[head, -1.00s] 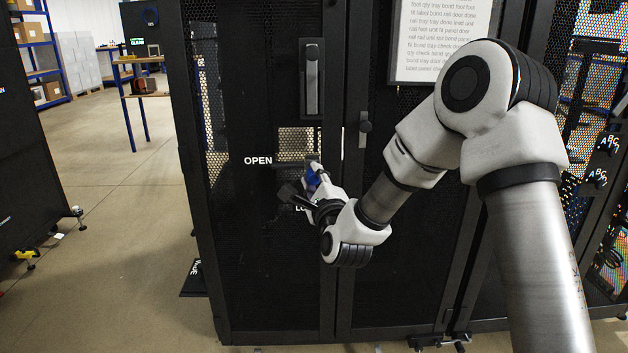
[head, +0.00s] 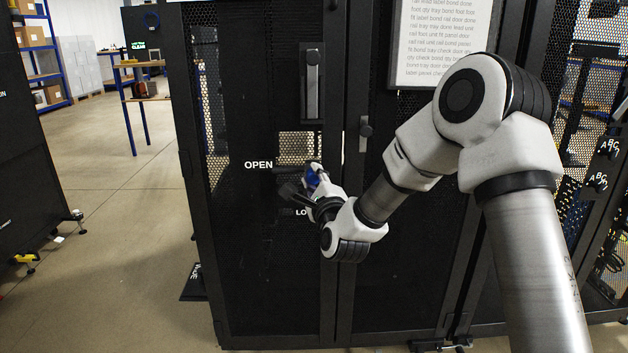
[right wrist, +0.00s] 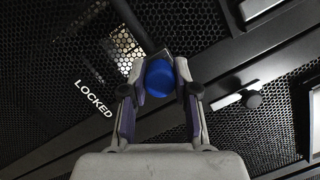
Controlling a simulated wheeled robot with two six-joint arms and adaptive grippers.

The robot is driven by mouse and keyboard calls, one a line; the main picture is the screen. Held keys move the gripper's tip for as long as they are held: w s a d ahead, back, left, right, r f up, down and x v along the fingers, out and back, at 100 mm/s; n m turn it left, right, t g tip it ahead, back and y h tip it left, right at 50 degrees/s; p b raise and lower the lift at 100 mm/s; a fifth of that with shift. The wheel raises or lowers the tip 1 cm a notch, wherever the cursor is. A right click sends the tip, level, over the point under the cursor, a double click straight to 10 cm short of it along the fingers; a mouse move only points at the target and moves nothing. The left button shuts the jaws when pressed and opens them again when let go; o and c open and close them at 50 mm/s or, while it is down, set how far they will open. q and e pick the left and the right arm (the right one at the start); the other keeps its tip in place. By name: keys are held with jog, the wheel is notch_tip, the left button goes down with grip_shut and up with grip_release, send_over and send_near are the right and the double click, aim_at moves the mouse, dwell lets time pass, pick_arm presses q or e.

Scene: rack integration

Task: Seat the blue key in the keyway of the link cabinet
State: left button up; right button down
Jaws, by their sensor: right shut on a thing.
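The blue key shows as a round blue head (right wrist: 160,77) between the fingers of my right gripper (right wrist: 158,85) in the right wrist view. In the head view the key (head: 312,178) is a small blue patch at my right gripper (head: 305,180), in front of the link cabinet's black mesh door (head: 262,265). My right gripper is shut on the key. The labels OPEN (head: 258,165) and LOCKED (right wrist: 93,98) are on the door beside the gripper. The keyway is hidden behind the gripper and key; I cannot tell whether the key touches it. My left gripper is out of view.
A vertical door handle (head: 312,80) is above the gripper. A small latch knob (head: 366,130) is on the neighbouring door. A paper sheet (head: 437,40) hangs at the upper right. Open floor (head: 125,220) lies to the left.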

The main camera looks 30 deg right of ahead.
jog(key=shift+w+d, duration=0.15)
jog(key=shift+w, duration=0.15)
jog(key=c, duration=0.8)
grip_release()
jog(key=v, duration=1.2)
